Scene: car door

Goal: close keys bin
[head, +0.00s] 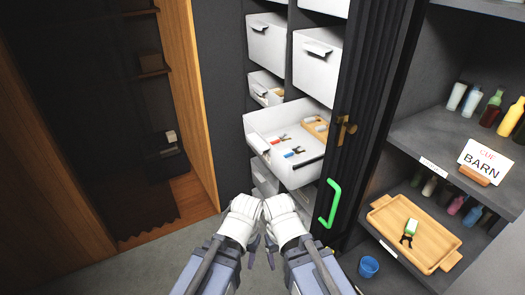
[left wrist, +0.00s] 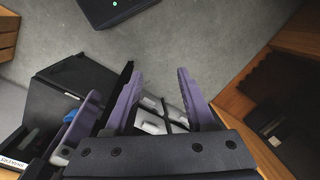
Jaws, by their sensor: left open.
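A white bin (head: 307,173) is pulled out of the dark cabinet in the head view. Inside it lie a red-tagged key (head: 280,139), a blue-tagged key (head: 293,154) and a small wooden tray (head: 315,127). My left gripper (head: 253,248) is below and in front of the bin, apart from it. In the left wrist view its fingers (left wrist: 158,78) are spread and empty, with grey floor and white bins beyond. My right gripper (head: 272,250) is close beside the left one. Its fingers are mostly hidden, so its opening cannot be told.
Other white bins (head: 267,42) stand above and below the open one. A dark ribbed door (head: 363,80) with a green handle (head: 330,203) stands to the right. Shelves there hold bottles, a sign (head: 485,162) and a wooden tray (head: 440,245). A blue cup (head: 368,266) sits below.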

